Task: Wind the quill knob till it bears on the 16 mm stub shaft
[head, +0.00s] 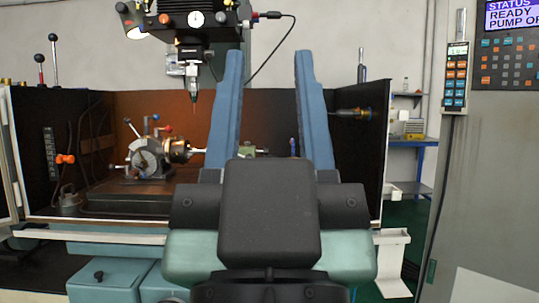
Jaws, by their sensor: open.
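My gripper (268,56) is in the foreground, its two blue fingers pointing up and wide apart. It is open, with nothing between the fingers. Beyond it, inside the machine enclosure, the indexing head with its chuck (178,151) stands on the table at centre left. A short pale shaft (198,151) sticks out of the chuck to the right and passes behind my left finger. A small green body (247,150), perhaps the tailstock, shows low between the fingers. I cannot make out the quill knob for certain, or whether anything touches the shaft; my gripper covers part of that area.
A spindle head with a pointed tool (194,95) hangs above the chuck. The dark enclosure walls (345,170) surround the table. A handheld pendant (456,80) and control panel (507,50) are at right. A blue bench (412,145) stands behind. The space between my fingers is clear.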

